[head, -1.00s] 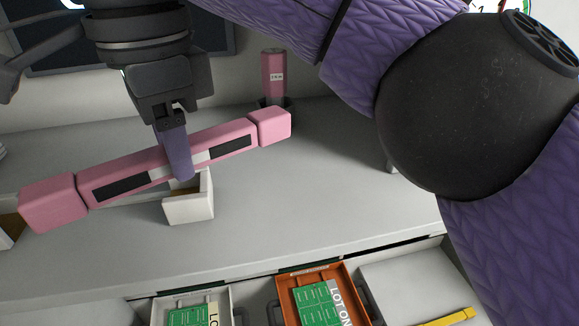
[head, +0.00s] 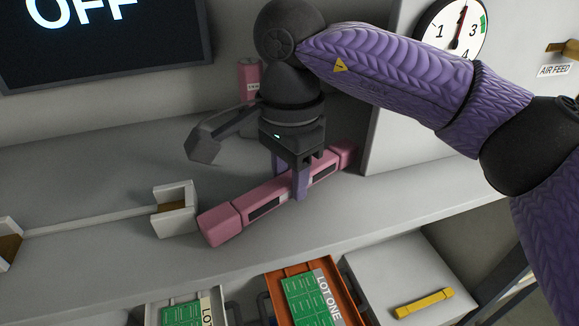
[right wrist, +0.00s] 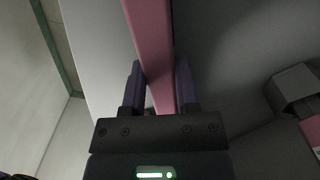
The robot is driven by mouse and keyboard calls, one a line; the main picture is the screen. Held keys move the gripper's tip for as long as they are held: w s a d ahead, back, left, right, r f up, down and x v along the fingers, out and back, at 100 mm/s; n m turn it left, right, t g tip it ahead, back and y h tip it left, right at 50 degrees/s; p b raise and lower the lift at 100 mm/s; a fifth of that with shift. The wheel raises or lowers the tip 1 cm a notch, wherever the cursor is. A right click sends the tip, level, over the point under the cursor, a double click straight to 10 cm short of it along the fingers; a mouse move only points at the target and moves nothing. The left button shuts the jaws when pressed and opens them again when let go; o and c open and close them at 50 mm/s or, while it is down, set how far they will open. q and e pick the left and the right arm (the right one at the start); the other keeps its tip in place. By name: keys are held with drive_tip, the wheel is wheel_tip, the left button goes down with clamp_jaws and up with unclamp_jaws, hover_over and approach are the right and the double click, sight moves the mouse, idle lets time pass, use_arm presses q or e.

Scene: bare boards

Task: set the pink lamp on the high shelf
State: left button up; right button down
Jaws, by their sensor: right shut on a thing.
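The pink lamp (head: 224,221) is a long bar with pink end blocks and dark panels. It slants across the head view above or on the long grey shelf (head: 90,285); I cannot tell whether it touches. My right gripper (head: 300,190) is shut around the lamp's middle, with one finger showing in front of it. In the right wrist view the lamp (right wrist: 150,45) runs between the two fingers of the gripper (right wrist: 160,88). The lamp's near end lies just right of a white bracket (head: 176,213). My left gripper is not in view.
A rod (head: 90,219) links the white bracket to another bracket (head: 9,245) at left. A pink cylinder (head: 249,80) stands behind my right wrist. A tall grey panel (head: 400,110) rises at right. Orange tray (head: 335,300), grey tray (head: 152,312) and yellow bar (head: 424,302) lie below the shelf edge.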

sight(290, 176)
drive_tip(key=shift+f, duration=0.35)
drive_tip(key=shift+c, duration=1.8)
unclamp_jaws()
drive_tip(key=shift+r, duration=0.1)
drive_tip(key=shift+r, duration=0.3)
wheel_tip(290, 176, up, 6)
drive_tip(key=shift+r+b, duration=0.15)
drive_tip(key=shift+b, duration=0.6)
drive_tip(key=shift+r, duration=0.45)
